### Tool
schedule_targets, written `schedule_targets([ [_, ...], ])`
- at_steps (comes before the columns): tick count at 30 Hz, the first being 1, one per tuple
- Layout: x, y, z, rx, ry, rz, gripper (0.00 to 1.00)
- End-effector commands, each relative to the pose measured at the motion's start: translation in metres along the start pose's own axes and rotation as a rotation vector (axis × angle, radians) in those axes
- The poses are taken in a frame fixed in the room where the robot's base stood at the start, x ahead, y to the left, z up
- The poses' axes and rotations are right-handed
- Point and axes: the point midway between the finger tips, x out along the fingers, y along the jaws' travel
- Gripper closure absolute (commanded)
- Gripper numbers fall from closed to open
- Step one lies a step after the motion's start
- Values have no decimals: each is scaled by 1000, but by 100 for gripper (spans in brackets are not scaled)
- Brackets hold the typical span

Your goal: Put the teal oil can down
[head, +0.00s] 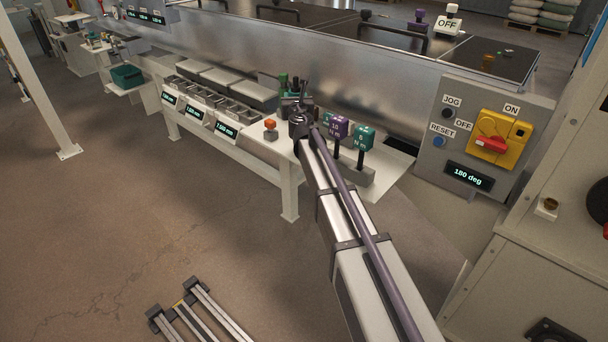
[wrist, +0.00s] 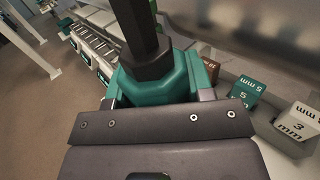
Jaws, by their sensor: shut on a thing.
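The teal oil can (wrist: 165,85) fills the upper middle of the wrist view, with a black hexagonal neck (wrist: 145,35) rising from its top. My gripper (wrist: 155,97) is shut on the can, one finger at each side of its teal body. In the head view my gripper (head: 298,118) is at the white bench, between the orange-topped knob and the labelled blocks. The can is mostly hidden there behind my wrist. Its underside is out of sight, so I cannot tell whether it touches the bench.
A purple block (head: 338,127) and a teal block (head: 364,138) stand right of my gripper. The orange-topped knob (head: 270,124) is to its left, with metal trays (head: 222,100) beyond. A steel tank wall (head: 350,95) rises behind. A control panel (head: 484,135) stands at right.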

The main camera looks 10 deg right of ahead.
Motion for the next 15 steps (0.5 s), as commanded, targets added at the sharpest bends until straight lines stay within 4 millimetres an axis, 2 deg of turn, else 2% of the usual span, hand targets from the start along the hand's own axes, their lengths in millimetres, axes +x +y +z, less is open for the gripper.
schedule_targets([
  [1, 2, -2, -19, -8, -1, -17, 86],
  [9, 3, -5, -26, -20, -1, -42, 86],
  [11, 3, -5, -39, -19, -1, -42, 86],
  [15, 3, -6, -76, -19, -1, -41, 86],
])
